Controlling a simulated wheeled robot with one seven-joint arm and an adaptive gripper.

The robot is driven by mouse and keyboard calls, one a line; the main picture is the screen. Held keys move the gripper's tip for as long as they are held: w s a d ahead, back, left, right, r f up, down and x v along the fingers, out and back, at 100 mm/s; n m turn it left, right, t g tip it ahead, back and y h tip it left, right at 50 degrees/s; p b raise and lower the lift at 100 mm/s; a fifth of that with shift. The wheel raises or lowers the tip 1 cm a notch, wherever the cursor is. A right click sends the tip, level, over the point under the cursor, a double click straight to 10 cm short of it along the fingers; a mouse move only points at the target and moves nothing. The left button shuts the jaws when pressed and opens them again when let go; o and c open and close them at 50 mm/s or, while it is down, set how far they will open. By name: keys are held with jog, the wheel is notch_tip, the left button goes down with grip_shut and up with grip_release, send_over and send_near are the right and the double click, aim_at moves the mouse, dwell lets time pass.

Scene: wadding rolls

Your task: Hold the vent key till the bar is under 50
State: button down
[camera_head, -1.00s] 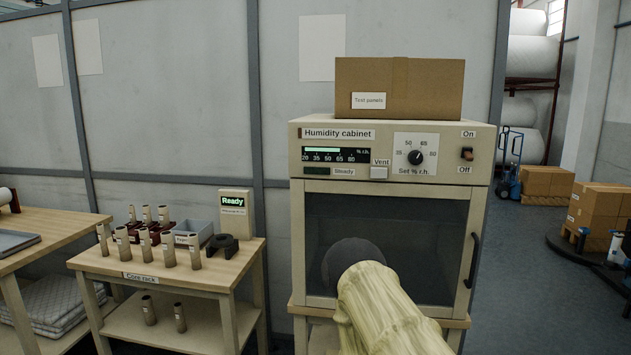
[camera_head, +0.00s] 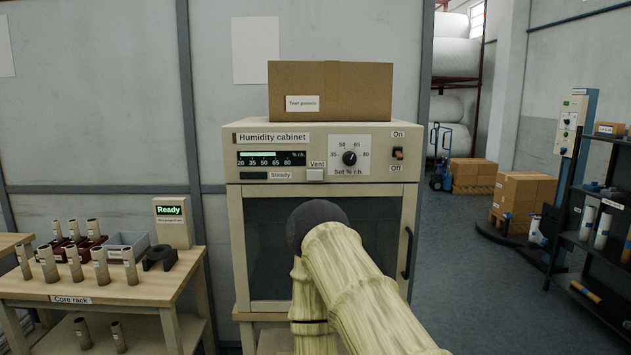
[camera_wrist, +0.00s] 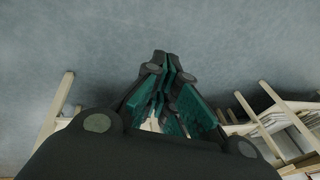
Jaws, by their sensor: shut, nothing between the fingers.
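The humidity cabinet (camera_head: 228,220) stands ahead of me. Its vent key (camera_head: 315,175) is a pale block under the "Vent" label, right of the bar display (camera_head: 271,158). The green bar reaches to about the 65 mark, above 50. The "Steady" lamp (camera_head: 253,176) looks dark. My arm rises in front of the cabinet door, its dark wrist end just below the vent key in the picture; my gripper is hidden in the head view. In the wrist view my gripper (camera_wrist: 166,78) is shut and empty, with green-sided fingers over the grey floor.
A set knob (camera_head: 349,158) and an on/off switch (camera_head: 398,153) are right of the key. A cardboard box (camera_head: 330,88) sits on top of the cabinet. A core rack table (camera_head: 120,290) is at left, a dark shelf (camera_head: 590,245) at right. The floor between is open.

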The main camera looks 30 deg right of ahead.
jog(key=w+d+r+m+t+h+p, duration=0.15)
jog(key=w+r+m+t, duration=0.5)
jog(key=w+r, duration=0.75)
jog(key=w+d+r+m+t+p, duration=0.1)
jog(key=w+d+r+m+t, duration=0.2)
jog(key=w+r+m, duration=1)
jog(key=d+r+m+h+p, duration=0.1)
jog(key=d+r+m+h, duration=0.2)
jog(key=r, duration=0.9)
jog(key=w+d+r+m+t+h+p, duration=0.1)
jog(key=d+r+m+h, duration=0.2)
jog(key=d+r+m, duration=0.5)
jog(key=d+r+m+t+h+p, duration=0.1)
jog(key=d+r+m+h, duration=0.2)
jog(key=r, duration=1.3)
jog(key=d+m, duration=0.2)
jog(key=d, duration=0.3)
jog(key=shift+w+d, duration=0.25)
jog(key=shift+w, duration=0.1)
jog(key=shift+r+m, duration=0.15)
jog(key=shift+m, duration=0.1)
